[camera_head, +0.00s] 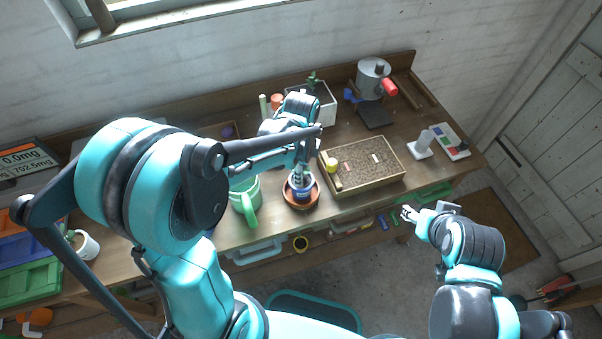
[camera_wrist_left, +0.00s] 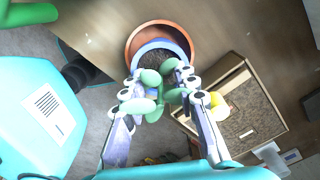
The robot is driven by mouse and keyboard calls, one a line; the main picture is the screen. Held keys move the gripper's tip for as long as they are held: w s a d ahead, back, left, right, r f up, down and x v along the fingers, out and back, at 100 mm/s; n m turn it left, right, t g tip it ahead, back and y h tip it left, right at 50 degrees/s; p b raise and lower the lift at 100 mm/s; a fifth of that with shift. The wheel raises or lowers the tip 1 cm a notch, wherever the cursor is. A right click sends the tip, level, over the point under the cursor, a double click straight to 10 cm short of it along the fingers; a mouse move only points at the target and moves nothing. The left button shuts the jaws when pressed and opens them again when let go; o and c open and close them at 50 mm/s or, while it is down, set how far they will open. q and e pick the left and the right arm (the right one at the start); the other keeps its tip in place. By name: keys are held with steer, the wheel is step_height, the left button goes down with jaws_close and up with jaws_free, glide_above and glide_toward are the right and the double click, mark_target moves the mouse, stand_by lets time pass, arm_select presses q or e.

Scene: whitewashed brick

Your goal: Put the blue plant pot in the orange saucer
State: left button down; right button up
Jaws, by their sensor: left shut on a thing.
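The blue plant pot (camera_head: 304,195), filled with dark soil, is upright in the grip of my left gripper (camera_head: 301,176). The orange saucer (camera_head: 289,203) is on the bench near its front edge, and the pot lies within its outline. In the left wrist view the pot's blue rim (camera_wrist_left: 160,43) overlaps the orange saucer (camera_wrist_left: 150,29), off to its near side. Whether the pot's base touches the saucer is hidden. My right gripper (camera_head: 407,213) is away from the pot, in front of the bench; its finger gap is unclear.
A green watering can (camera_head: 247,197) stands close left of the saucer. A shallow wooden tray (camera_head: 372,180) with small pieces is close on the right. A white box (camera_head: 321,103) and a grey metal pot (camera_head: 373,74) stand behind. Storage hangs below the bench edge.

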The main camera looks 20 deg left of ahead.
arm_select(q)
steer(key=shift+f, duration=0.2)
steer(key=c, duration=1.2)
jaws_free()
steer(key=shift+r, duration=0.1)
steer(key=shift+o, duration=0.2)
steer(key=shift+r, duration=0.1)
